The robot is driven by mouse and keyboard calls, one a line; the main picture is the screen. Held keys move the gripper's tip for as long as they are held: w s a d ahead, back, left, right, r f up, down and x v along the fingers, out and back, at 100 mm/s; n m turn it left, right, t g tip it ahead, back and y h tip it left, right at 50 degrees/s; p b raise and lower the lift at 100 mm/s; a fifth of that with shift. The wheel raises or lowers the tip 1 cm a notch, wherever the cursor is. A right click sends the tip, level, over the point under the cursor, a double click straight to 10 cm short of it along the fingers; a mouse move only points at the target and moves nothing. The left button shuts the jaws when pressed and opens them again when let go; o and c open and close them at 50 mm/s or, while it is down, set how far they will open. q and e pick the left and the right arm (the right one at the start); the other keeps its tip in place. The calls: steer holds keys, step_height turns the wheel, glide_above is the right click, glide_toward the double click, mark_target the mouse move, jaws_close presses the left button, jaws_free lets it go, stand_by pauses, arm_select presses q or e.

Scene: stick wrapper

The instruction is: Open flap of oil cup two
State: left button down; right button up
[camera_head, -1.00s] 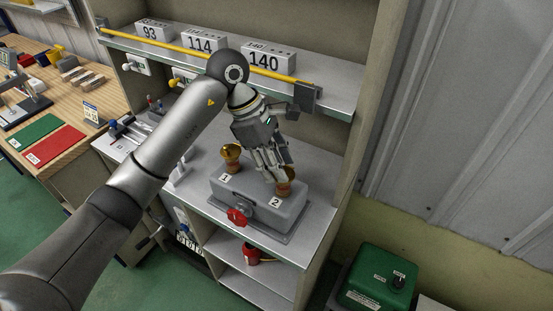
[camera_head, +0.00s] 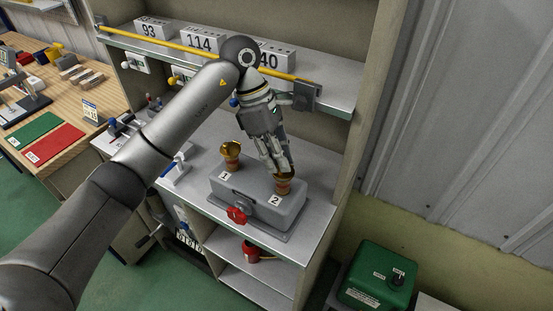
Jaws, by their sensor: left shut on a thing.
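Oil cup two (camera_head: 283,186) is a small brass and copper-coloured cup at the right end of the grey block (camera_head: 258,207), behind the label "2". My left gripper (camera_head: 284,171) reaches down from above and is shut at the top of this cup, on its golden flap. The fingers cover much of the flap, so I cannot tell how far open it is. Oil cup one (camera_head: 231,157) stands at the block's left end behind label "1", with its golden flap raised. My right gripper is not in view.
A red knob (camera_head: 237,216) sits on the block's front. Above is a shelf with numbered boxes (camera_head: 199,42) and a yellow bar (camera_head: 215,57) along its edge. The cabinet's side wall (camera_head: 355,130) rises close on the right.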

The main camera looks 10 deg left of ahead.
arm_select(q)
steer(key=shift+w+r+g, duration=0.2)
steer(key=shift+w+g, duration=0.05)
steer(key=shift+g, duration=0.15)
steer(key=shift+d, duration=0.1)
steer(key=c, duration=1.4)
jaws_free()
steer(key=shift+o, duration=0.2)
steer(key=v, duration=1.2)
steer(key=shift+w+d, duration=0.1)
steer(key=shift+d, duration=0.05)
